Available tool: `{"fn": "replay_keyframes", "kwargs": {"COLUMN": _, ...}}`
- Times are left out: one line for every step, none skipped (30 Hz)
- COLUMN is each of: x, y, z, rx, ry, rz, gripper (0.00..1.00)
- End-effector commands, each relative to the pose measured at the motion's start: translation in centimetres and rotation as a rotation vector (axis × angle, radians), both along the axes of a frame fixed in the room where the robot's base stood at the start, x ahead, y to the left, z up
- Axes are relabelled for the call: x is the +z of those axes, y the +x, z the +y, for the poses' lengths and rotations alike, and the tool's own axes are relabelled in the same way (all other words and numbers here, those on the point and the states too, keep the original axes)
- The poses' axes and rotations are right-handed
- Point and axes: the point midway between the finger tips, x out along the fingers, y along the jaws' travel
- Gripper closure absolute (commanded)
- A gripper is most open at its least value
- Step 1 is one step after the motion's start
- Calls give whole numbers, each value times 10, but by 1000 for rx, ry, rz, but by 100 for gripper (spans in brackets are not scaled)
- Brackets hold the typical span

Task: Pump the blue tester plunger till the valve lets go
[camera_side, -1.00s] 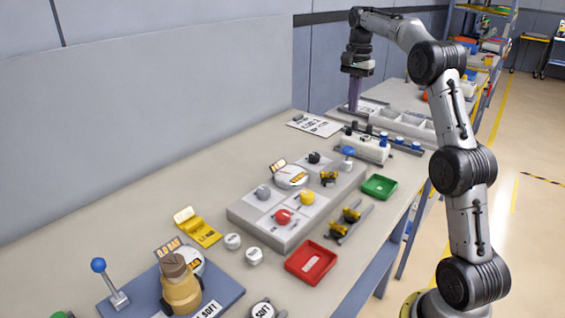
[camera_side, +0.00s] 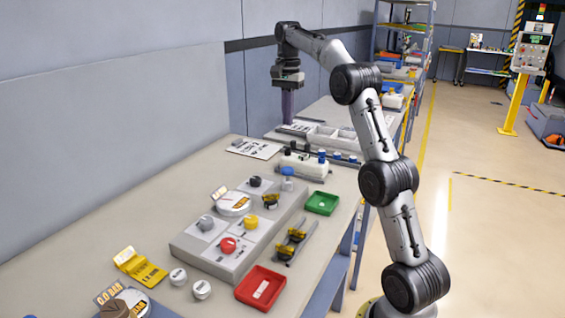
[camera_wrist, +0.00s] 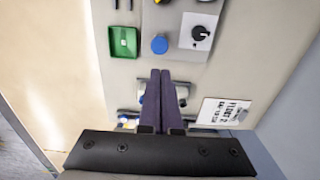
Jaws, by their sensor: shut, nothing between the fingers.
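The tester is mostly cut off at the lower left of the side view, where its gauge and 0.0 BAR readout (camera_side: 112,294) show. Of its blue ball-topped plunger, only a blue sliver (camera_side: 29,316) appears at the bottom edge. The valve cannot be made out. My gripper (camera_side: 287,118) is at the far end of the bench, pointing down, well away from the tester. In the wrist view its two purple fingers (camera_wrist: 160,74) are together with nothing between them.
A blue-capped part (camera_side: 287,172) stands by the grey panel (camera_side: 190,247), and its cap shows in the wrist view (camera_wrist: 159,44). A green tray (camera_side: 321,203), a red tray (camera_side: 261,289) and a yellow stand (camera_side: 140,268) sit on the bench. Bare bench lies along the wall.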

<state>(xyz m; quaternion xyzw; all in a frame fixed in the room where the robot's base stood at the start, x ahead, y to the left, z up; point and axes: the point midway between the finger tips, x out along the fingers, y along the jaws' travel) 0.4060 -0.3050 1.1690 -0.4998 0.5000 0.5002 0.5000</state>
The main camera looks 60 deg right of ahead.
Motion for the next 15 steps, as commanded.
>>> {"fn": "replay_keyframes", "kwargs": {"x": -1, "y": 0, "z": 0, "rx": 0, "ry": 0, "rz": 0, "gripper": 100}}
{"fn": "replay_keyframes", "kwargs": {"x": -1, "y": 0, "z": 0, "rx": 0, "ry": 0, "rz": 0, "gripper": 100}}
{"fn": "replay_keyframes", "kwargs": {"x": -3, "y": 0, "z": 0, "rx": 0, "ry": 0, "rz": 0, "gripper": 100}}
{"fn": "replay_keyframes", "kwargs": {"x": -4, "y": 0, "z": 0, "rx": 0, "ry": 1, "rz": 1, "gripper": 100}}
{"fn": "replay_keyframes", "kwargs": {"x": -6, "y": 0, "z": 0, "rx": 0, "ry": 1, "rz": 2, "gripper": 100}}
{"fn": "replay_keyframes", "kwargs": {"x": -10, "y": 0, "z": 0, "rx": 0, "ry": 1, "rz": 1, "gripper": 100}}
{"fn": "replay_keyframes", "kwargs": {"x": -13, "y": 0, "z": 0, "rx": 0, "ry": 1, "rz": 1, "gripper": 100}}
{"fn": "replay_keyframes", "kwargs": {"x": -17, "y": -1, "z": 0, "rx": 0, "ry": 2, "rz": 2, "gripper": 100}}
{"fn": "replay_keyframes", "kwargs": {"x": -23, "y": -1, "z": 1, "rx": 0, "ry": 2, "rz": 3, "gripper": 100}}
{"fn": "replay_keyframes", "kwargs": {"x": -27, "y": -1, "z": 1, "rx": 0, "ry": 2, "rz": 3, "gripper": 100}}
{"fn": "replay_keyframes", "kwargs": {"x": -33, "y": -1, "z": 1, "rx": 0, "ry": 3, "rz": 4, "gripper": 100}}
{"fn": "replay_keyframes", "kwargs": {"x": -41, "y": -1, "z": 1, "rx": 0, "ry": 3, "rz": 4, "gripper": 100}}
{"fn": "replay_keyframes", "kwargs": {"x": -47, "y": -1, "z": 1, "rx": 0, "ry": 2, "rz": 3, "gripper": 100}}
{"fn": "replay_keyframes", "kwargs": {"x": -52, "y": -1, "z": 1, "rx": 0, "ry": 3, "rz": 4, "gripper": 100}}
{"fn": "replay_keyframes", "kwargs": {"x": -61, "y": -1, "z": 1, "rx": 0, "ry": 3, "rz": 4, "gripper": 100}}
